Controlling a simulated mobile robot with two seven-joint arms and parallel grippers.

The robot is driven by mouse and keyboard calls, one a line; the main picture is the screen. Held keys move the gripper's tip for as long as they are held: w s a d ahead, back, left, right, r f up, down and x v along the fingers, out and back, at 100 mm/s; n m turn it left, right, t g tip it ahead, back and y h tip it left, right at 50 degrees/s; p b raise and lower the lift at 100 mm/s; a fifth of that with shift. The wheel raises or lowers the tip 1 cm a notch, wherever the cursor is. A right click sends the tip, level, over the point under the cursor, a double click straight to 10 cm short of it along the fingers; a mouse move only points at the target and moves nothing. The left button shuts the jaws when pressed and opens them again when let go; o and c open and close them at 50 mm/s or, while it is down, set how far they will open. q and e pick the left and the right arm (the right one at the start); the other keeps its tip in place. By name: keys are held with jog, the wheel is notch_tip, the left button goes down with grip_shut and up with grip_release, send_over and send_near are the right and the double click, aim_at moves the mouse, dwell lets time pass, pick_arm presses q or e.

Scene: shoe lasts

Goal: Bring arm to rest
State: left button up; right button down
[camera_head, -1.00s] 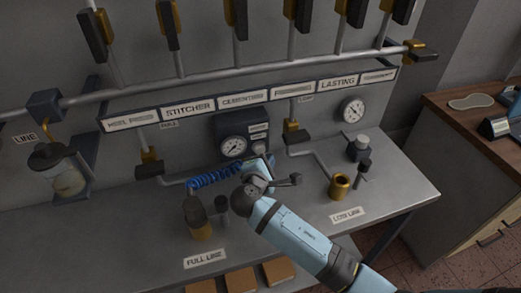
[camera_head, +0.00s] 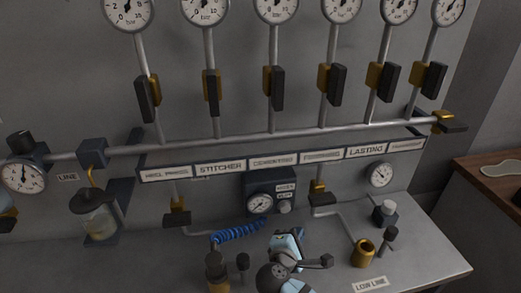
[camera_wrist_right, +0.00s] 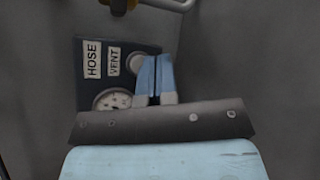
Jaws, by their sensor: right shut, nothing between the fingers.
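My right arm (camera_head: 285,275) comes in from the bottom of the head view. Its light blue right gripper (camera_head: 291,237) is over the grey bench, in front of the wall panel. The fingers (camera_wrist_right: 154,75) are together and empty in the right wrist view. Behind them is the dark box (camera_wrist_right: 120,70) with HOSE and VENT labels, a small gauge and a white knob. The box also shows in the head view (camera_head: 257,183). I cannot tell whether the gripper touches anything.
A blue coiled hose (camera_head: 237,232) lies just left of the gripper. A pipe (camera_head: 270,137) with several valves and gauges runs above. A wooden-topped cabinet (camera_head: 490,172) stands at right.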

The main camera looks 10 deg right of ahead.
jog(key=s+d+f+m+g, duration=0.1)
jog(key=s, duration=0.1)
jog(key=s+d+f+m+g+y, duration=0.1)
jog(key=s+m, duration=0.1)
jog(key=s+d+f+m+g+y, duration=0.1)
jog(key=s, duration=0.1)
jog(key=shift+s+d+f+g, duration=0.2)
jog(key=shift+s+d+g, duration=0.1)
jog(key=shift+s+d, duration=0.1)
jog(key=s+m+g, duration=0.1)
jog(key=s, duration=0.1)
jog(key=s+d+f+m+y, duration=0.1)
jog(key=s, duration=0.1)
jog(key=s+d+m+g+y, duration=0.1)
jog(key=s+m, duration=0.1)
jog(key=shift+s+d+f+g, duration=0.2)
jog(key=shift+s+d+g, duration=0.1)
jog(key=shift+s, duration=0.1)
jog(key=s+d+r+m+g+y, duration=0.1)
jog(key=s+r+m+g+y, duration=0.2)
jog(key=s, duration=0.5)
jog(key=s+d+r+m+y, duration=0.1)
jog(key=s+d+m+y, duration=0.1)
jog(key=s+m, duration=0.35)
jog(key=w+a+f+n+t+y+p, duration=0.2)
jog(key=w+a+f+t+y+p, duration=0.1)
jog(key=a+f+t+p, duration=0.3)
jog(key=shift+w+a+f+t+p, duration=0.4)
jog(key=shift+w+f+t, duration=0.2)
jog(key=shift+w+f, duration=0.1)
